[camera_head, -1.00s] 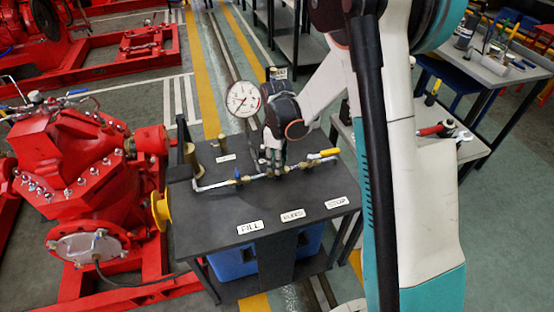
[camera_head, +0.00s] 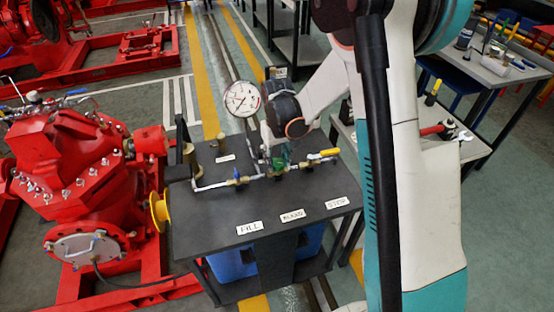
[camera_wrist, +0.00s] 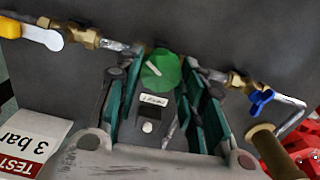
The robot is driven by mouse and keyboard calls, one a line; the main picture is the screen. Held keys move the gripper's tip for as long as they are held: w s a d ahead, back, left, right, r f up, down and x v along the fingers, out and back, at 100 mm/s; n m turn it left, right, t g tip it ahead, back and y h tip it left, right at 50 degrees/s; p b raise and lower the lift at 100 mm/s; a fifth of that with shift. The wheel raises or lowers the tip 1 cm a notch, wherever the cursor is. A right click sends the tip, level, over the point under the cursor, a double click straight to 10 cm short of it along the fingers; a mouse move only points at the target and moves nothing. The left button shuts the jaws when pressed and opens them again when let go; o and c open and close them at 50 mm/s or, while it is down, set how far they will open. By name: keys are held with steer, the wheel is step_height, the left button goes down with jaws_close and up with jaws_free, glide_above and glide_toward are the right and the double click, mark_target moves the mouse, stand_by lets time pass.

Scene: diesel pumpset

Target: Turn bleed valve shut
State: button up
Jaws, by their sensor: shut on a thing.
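The bleed valve's round green knob (camera_wrist: 161,69) has a pale pointer stripe and sits in the middle of the pipe run. The knob's underside is hidden. The BLEED label (camera_head: 292,216) lies in front on the dark bench top (camera_head: 215,213).
A blue-handled valve (camera_wrist: 261,100) and a yellow-handled valve (camera_wrist: 42,35) sit on either side. A pressure gauge (camera_head: 242,98) stands behind the pipe. A red pump (camera_head: 75,170) is left of the bench. The bench front is clear apart from labels.

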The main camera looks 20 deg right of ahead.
mark_target(278, 162)
steer(key=m, duration=0.6)
steer(key=shift+d, duration=0.1)
steer(key=m, duration=0.5)
steer(key=shift+m, duration=0.4)
steer(key=shift+o, duration=0.2)
steer(key=o, duration=1)
steer(key=shift+o, duration=0.2)
step_height(278, 162, up, 12)
